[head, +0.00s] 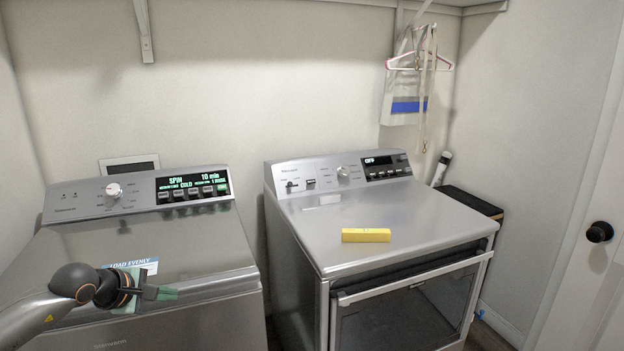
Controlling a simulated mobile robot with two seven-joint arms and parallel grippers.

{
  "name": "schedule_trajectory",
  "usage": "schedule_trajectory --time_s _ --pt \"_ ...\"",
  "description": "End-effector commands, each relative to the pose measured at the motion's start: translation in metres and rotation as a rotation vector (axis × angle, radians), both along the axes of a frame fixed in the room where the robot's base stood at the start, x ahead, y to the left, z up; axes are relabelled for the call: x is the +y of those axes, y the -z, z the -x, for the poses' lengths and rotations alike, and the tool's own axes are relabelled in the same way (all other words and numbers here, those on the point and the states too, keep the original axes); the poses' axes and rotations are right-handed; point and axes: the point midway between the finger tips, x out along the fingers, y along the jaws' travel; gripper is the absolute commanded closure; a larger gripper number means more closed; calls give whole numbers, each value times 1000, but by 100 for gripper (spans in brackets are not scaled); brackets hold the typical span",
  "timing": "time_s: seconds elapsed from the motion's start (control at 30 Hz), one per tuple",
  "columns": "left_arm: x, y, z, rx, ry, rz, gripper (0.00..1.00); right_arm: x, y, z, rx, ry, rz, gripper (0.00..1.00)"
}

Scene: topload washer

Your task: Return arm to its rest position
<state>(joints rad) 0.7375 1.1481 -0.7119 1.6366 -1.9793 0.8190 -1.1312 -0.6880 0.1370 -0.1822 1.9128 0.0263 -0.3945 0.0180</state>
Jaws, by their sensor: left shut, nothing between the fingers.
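My left gripper (158,293) is shut and empty. It shows at the lower left, in front of the closed lid of the topload washer (70,252), and hides part of the lid's label. I cannot tell whether it touches the lid. The washer's control panel (135,191) is lit in green with "SPIN", "COLD" and "10 min". A white knob (114,190) sits on the panel. My right gripper is not in view.
A dryer (300,235) stands to the right of the washer, with a narrow gap between them. A yellow block (366,235) lies on its top. Pink hangers (420,62) and a bag (402,105) hang at the back right. A door knob (599,232) shows at the right edge.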

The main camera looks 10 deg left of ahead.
Motion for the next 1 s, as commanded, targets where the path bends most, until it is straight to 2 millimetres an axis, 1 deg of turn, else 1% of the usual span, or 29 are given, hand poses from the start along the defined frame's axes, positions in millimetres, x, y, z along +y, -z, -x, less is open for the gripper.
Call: schedule_trajectory --time_s 0.03,0.07,0.1,0.17,0.2,0.27,0.3,0.37,0.4,0.47,0.5,0.57,0.6,0.67,0.7,0.77,0.8,0.87,0.9,1.0 --pt "-40 20 6 35 14 160 100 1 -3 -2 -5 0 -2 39" --pt "-61 28 10 55 15 260 100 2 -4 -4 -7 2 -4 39" --pt "-91 37 17 86 8 405 100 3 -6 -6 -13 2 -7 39" --pt "-134 48 29 150 -21 647 100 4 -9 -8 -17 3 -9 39" --pt "-161 53 38 201 -54 819 100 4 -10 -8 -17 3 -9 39" --pt "-193 56 51 285 -126 1075 100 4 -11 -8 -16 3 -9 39" --pt "-210 57 59 344 -187 1244 100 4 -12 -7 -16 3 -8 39" --pt "-227 59 69 437 -298 1492 100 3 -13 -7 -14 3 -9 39" --pt "-235 61 76 499 -386 1653 100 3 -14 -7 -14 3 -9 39" --pt "-240 67 84 594 -538 1890 100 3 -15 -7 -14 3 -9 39" --pt "-241 74 91 657 -653 2041 100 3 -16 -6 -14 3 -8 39" --pt "-238 88 100 745 -847 2262 100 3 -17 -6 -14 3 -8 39" --pt "-234 101 109 799 -991 2401 100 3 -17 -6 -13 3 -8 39" --pt "-226 124 124 869 -1227 2599 100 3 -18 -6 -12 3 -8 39" --pt "-221 141 136 -878 1357 -2636 100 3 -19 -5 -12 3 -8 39" --pt "-215 169 160 -765 1363 -2342 100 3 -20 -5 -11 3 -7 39" --pt "-212 187 178 -692 1356 -2159 100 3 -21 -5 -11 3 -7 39" --pt "-209 212 205 -587 1334 -1914 100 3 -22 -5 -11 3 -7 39" --pt "-208 227 223 -524 1316 -1771 100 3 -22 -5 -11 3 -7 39" --pt "-210 251 260 -404 1268 -1510 100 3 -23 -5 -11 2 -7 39"
